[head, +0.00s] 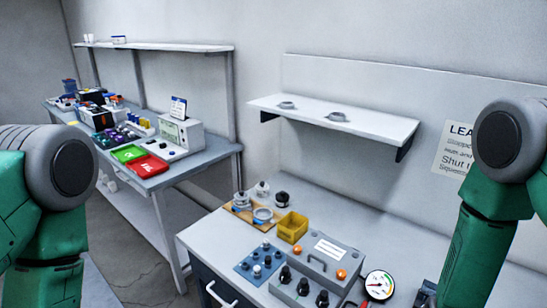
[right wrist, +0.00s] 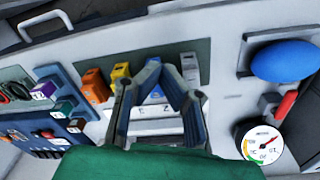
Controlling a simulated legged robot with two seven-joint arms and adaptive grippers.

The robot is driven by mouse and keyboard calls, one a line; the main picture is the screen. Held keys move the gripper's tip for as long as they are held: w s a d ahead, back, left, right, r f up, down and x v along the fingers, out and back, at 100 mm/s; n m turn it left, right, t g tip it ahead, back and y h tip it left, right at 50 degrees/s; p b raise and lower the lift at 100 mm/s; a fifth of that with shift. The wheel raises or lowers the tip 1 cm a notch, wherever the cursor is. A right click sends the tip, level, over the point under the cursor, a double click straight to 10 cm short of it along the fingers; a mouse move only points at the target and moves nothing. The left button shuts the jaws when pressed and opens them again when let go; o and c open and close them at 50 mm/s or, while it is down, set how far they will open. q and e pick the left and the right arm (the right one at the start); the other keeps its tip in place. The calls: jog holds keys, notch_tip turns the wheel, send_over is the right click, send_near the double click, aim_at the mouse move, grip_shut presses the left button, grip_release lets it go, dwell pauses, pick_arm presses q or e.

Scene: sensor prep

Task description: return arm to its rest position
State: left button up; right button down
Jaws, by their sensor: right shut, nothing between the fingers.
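My right gripper (right wrist: 161,72) shows in the right wrist view with its fingertips drawn together and nothing held between them. It hangs over a worktop, in front of a row of small orange, yellow, blue and white blocks. I cannot tell whether it touches any of them. In the head view, my green right arm (head: 478,240) comes down at the right edge. My left arm (head: 45,230) shows at the left edge, bent, with its gripper out of view.
The near bench (head: 215,238) carries a yellow bin (head: 292,227), a grey control box (head: 320,262) and a pressure gauge (head: 379,285). A wall shelf (head: 375,122) overhangs it. In the right wrist view, a blue oval object (right wrist: 285,62) lies right of my gripper. Another bench (head: 215,152) stands left.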

jog(key=s+a+r+n, duration=0.1)
jog(key=s+n, duration=1.2)
jog(key=s, duration=0.5)
pick_arm(q)
notch_tip(320, 180, down, 19)
jog(key=b, duration=1.9)
jog(key=shift+d, duration=0.3)
pick_arm(e)
jog(key=w+a+f, duration=0.2)
jog(key=w+f, duration=0.1)
jog(key=f, duration=1.5)
jog(key=shift+a+t+y, duration=0.15)
jog(key=shift+t+y, duration=0.15)
jog(key=shift+t, duration=0.1)
pick_arm(q)
jog(key=shift+r, duration=0.1)
jog(key=shift+d+r, duration=0.1)
jog(key=shift+d, duration=0.2)
pick_arm(e)
jog(key=shift+w+d+f, duration=0.1)
jog(key=shift+d, duration=0.2)
pick_arm(q)
jog(key=shift+a, duration=0.2)
pick_arm(e)
jog(key=shift+a, duration=0.2)
